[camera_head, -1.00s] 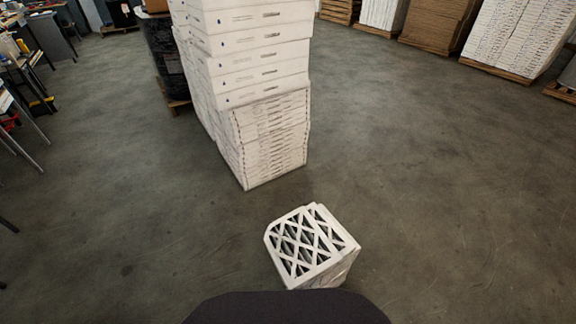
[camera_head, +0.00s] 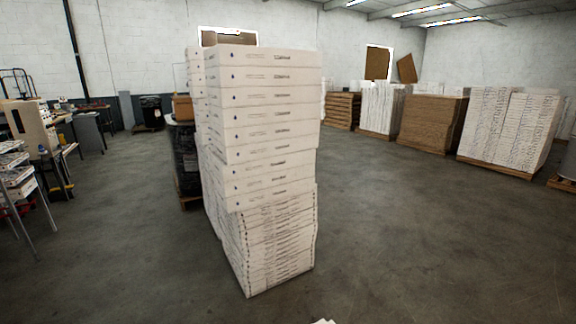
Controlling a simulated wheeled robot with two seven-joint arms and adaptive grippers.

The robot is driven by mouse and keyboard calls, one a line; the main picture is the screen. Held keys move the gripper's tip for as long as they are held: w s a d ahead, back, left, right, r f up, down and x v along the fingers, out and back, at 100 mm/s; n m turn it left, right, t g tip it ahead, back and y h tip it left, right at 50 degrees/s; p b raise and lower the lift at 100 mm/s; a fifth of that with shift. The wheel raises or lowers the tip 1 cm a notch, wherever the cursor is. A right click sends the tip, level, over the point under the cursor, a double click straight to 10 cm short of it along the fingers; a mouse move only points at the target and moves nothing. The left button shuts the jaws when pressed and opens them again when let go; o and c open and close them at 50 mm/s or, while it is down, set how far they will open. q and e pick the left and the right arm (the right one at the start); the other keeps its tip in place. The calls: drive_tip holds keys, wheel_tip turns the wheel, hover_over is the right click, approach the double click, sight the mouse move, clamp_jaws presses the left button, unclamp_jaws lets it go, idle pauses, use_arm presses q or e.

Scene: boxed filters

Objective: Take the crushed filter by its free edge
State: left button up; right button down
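Only a small white tip (camera_head: 323,321) shows at the bottom edge of the head view, where the white lattice-faced filter on the floor is cut off by the frame. Its crushed part and its free edge cannot be made out. A tall stack of white filter boxes (camera_head: 270,130) stands upright just beyond it, with narrower layers at the bottom. Neither my left nor my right gripper is in view.
Bare concrete floor (camera_head: 400,240) lies open to the right of the stack. Workbenches (camera_head: 20,180) stand at the left. A black-wrapped load (camera_head: 186,160) is behind the stack. Pallets of brown cardboard (camera_head: 430,125) and white boxes (camera_head: 508,128) line the back right.

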drive_tip(key=c, duration=2.2)
unclamp_jaws()
drive_tip(key=o, duration=1.2)
drive_tip(key=shift+c, duration=0.2)
drive_tip(key=shift+o, duration=1.3)
drive_tip(key=shift+r, duration=0.1)
drive_tip(key=shift+r+p, duration=0.2)
drive_tip(key=shift+p, duration=0.1)
